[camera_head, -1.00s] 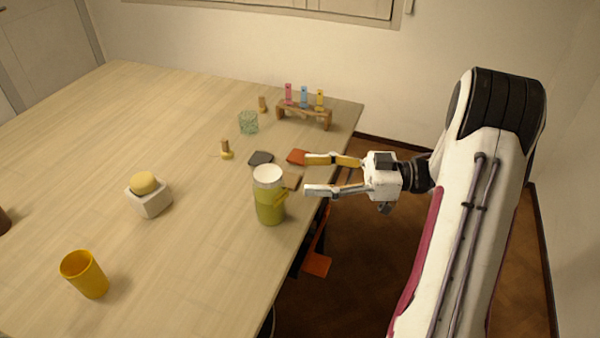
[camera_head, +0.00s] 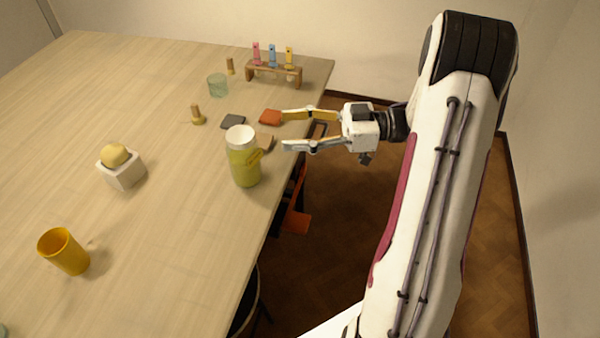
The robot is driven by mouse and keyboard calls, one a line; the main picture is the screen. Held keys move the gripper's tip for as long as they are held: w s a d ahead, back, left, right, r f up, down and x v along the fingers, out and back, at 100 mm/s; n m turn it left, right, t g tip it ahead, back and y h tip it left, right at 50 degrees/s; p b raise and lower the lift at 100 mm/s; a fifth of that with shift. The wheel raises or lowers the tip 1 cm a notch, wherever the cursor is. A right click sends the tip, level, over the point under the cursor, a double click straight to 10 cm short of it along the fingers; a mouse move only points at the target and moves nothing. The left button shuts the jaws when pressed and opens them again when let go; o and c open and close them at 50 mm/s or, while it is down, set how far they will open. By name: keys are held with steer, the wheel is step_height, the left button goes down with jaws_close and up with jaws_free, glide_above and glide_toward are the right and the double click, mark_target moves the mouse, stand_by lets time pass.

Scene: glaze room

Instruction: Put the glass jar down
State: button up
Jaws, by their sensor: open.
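A small pale-green glass vessel (camera_head: 218,86), which looks like the glass jar, stands upright on the wooden table (camera_head: 130,250) towards the back. My gripper (camera_head: 283,129) is open, with its two fingers pointing left over the table's right edge. Nothing shows between the fingers. The glass vessel is apart from the gripper, farther left and back. Nothing covers the glass vessel.
A yellow-green pitcher with a white top (camera_head: 243,165) stands close left of the fingertips. Orange (camera_head: 270,117) and dark (camera_head: 233,122) flat pieces lie nearby. A yellow cup (camera_head: 64,252) stands front left.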

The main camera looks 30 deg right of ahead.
steer(key=w+r+m+t+h, duration=0.1)
steer(key=w+r+t+h, duration=0.25)
steer(key=w, duration=0.25)
steer(key=w+r+m+t+h, duration=0.1)
steer(key=w+r+t+h, duration=0.15)
steer(key=w+h, duration=0.3)
step_height(320, 180, up, 8)
steer(key=s+d+m+h, duration=0.1)
steer(key=d+m+h, duration=0.2)
steer(key=m+h, duration=0.3)
steer(key=s+a+f+m+g, duration=0.1)
steer(key=s+a+f+g, duration=0.1)
steer(key=s, duration=0.9)
steer(key=s+a+f+m+g, duration=0.2)
steer(key=s+a, duration=0.5)
steer(key=s, duration=0.4)
steer(key=s+a+f+m+g+h, duration=0.1)
steer(key=s+a+f+g, duration=0.3)
steer(key=s, duration=0.7)
steer(key=shift+a+f+m, duration=0.4)
steer(key=shift+a+m, duration=0.1)
steer(key=shift+a, duration=0.05)
steer(key=shift+s, duration=0.1)
